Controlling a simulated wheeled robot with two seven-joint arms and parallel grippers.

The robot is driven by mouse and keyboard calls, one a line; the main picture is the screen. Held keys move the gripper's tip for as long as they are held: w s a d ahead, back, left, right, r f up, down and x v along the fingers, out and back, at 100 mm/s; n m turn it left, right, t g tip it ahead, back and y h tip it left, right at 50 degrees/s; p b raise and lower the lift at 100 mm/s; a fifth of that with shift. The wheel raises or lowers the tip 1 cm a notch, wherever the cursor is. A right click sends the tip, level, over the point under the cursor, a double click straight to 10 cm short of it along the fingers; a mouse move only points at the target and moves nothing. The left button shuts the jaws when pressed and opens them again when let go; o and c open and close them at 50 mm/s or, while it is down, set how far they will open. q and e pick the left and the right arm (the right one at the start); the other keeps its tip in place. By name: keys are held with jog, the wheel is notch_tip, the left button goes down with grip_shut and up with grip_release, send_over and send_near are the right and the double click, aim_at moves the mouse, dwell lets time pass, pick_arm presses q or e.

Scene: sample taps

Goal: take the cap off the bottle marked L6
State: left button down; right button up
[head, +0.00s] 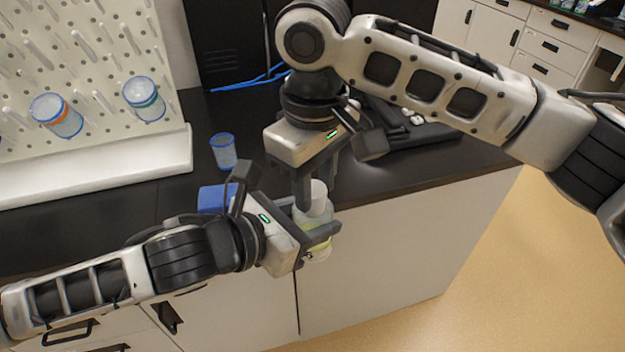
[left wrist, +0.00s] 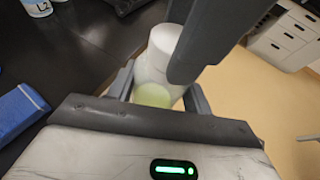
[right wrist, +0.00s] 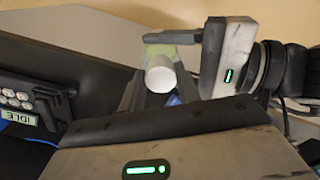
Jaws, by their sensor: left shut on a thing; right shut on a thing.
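A translucent bottle (head: 314,236) with yellow-green contents is held upright or nearly so in front of the bench edge. It also shows in the left wrist view (left wrist: 153,93). My left gripper (head: 315,241) is shut on its body from the left. The white cap (head: 316,192) is on top of the bottle; it shows end-on in the right wrist view (right wrist: 161,76). My right gripper (head: 316,190) comes from above and is shut on the cap. The fingers partly hide cap and bottle. I cannot read any L6 mark on the bottle.
A white peg rack (head: 100,165) with two beakers is at left. A keypad device (head: 405,128) reading IDLE sits behind my right arm. Floor at right is clear.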

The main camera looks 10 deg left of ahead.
pick_arm(q)
jog(key=shift+s+d, duration=0.25)
pick_arm(e)
jog(key=n, duration=0.8)
jog(key=shift+w+a+r, duration=0.15)
jog(key=n, duration=0.4)
jog(key=shift+w+n, duration=0.1)
jog(key=shift+n, duration=0.2)
jog(key=n, duration=0.5)
jog(key=shift+w, duration=0.1)
jog(key=n, duration=0.7)
jog(key=shift+w, duration=0.15)
jog(key=n, duration=0.5)
jog(key=shift+a, duration=0.15)
jog(key=n, duration=0.4)
jog(key=shift+n, duration=0.4)
pick_arm(q)
jog(key=shift+w+a, duration=0.2)
jog(key=shift+w, duration=0.05)
pick_arm(e)
jog(key=shift+r, duration=0.15)
jog(key=shift+r, duration=0.1)
jog(key=shift+r, duration=0.9)
